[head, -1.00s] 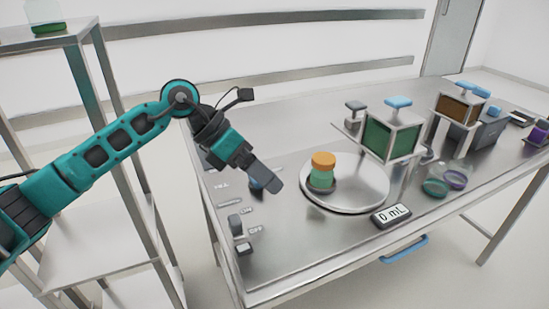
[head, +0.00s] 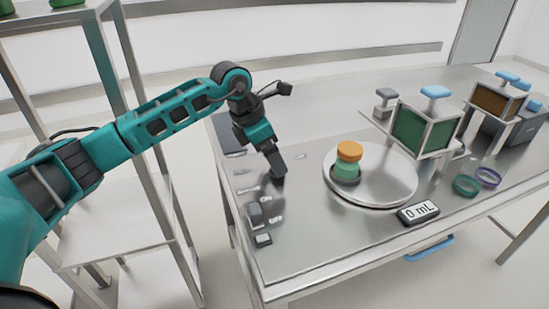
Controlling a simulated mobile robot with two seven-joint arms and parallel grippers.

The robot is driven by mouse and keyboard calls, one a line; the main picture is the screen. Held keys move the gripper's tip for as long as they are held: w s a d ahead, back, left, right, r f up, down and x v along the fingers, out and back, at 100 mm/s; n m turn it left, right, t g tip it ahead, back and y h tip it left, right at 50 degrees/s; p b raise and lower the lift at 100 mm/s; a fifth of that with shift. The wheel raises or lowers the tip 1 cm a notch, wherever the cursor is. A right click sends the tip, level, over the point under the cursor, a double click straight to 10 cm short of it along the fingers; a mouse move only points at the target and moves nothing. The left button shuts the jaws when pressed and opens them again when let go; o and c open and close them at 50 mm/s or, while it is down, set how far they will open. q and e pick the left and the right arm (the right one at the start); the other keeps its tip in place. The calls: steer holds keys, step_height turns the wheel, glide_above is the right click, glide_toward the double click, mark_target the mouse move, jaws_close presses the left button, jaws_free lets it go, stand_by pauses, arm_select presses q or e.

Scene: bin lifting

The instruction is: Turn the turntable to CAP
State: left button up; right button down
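The round, pale metal turntable (head: 392,185) sits on the middle of the bench. A green jar with an orange top (head: 348,160) stands upright near its left edge. My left gripper (head: 278,174) points down at the bench, left of the turntable and apart from it. Its fingers look close together, but I cannot tell whether they are shut or hold anything. They hide the spot where a small dark knob showed earlier. Labels are printed on the bench by a switch (head: 255,214); only ON and OFF are readable. My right gripper is not in view.
A display (head: 418,212) reading "0 mL" stands in front of the turntable. A green tank (head: 412,130) stands behind it on the right, with a brown tank (head: 496,101) beyond. Green (head: 466,186) and purple (head: 489,177) rings lie at right. A metal shelf (head: 140,170) stands at left.

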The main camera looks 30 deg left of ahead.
arm_select(q)
steer(key=shift+x, duration=1.15)
steer(key=c, duration=1.1)
steer(key=shift+o, duration=0.2)
